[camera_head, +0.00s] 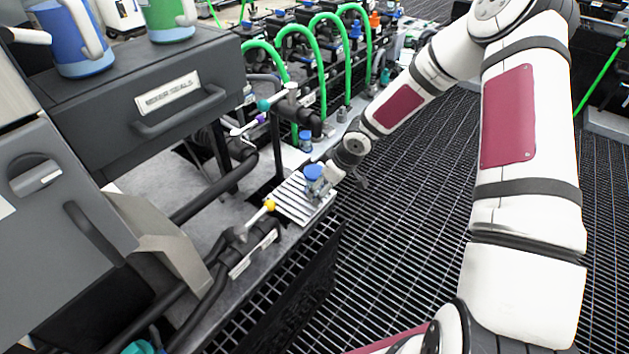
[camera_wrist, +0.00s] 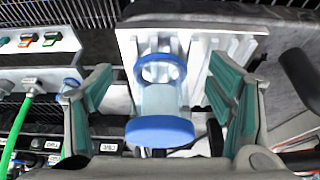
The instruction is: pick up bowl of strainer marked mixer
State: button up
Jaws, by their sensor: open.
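A clear bowl with a blue cap and a blue ring (camera_wrist: 160,100) stands between my gripper's two green-padded fingers in the wrist view. My gripper (camera_wrist: 162,72) is open, with a visible gap on either side of the bowl. In the head view the blue-topped bowl (camera_head: 313,171) is over a ribbed pale tray (camera_head: 292,208), and my gripper (camera_head: 325,180) is right at it, its fingers partly hidden. I cannot read any mixer mark on the bowl. Whether the bowl rests on the tray is unclear.
A dark drawer unit (camera_head: 190,60) with a labelled front stands at left, with blue and green jugs on top. A yellow-knobbed valve (camera_head: 269,205) and black pipes lie close left of the tray. Another blue-topped part (camera_head: 305,140) stands behind. Grated floor lies right.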

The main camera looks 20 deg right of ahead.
jog(key=w+a, duration=0.2)
jog(key=w, duration=0.1)
jog(key=shift+a+f, duration=0.15)
jog(key=shift+f, duration=0.05)
jog(key=shift+w+f, duration=0.1)
jog(key=shift+f, duration=0.25)
jog(key=c, duration=1.4)
jog(key=shift+r, duration=0.15)
jog(key=shift+c, duration=0.2)
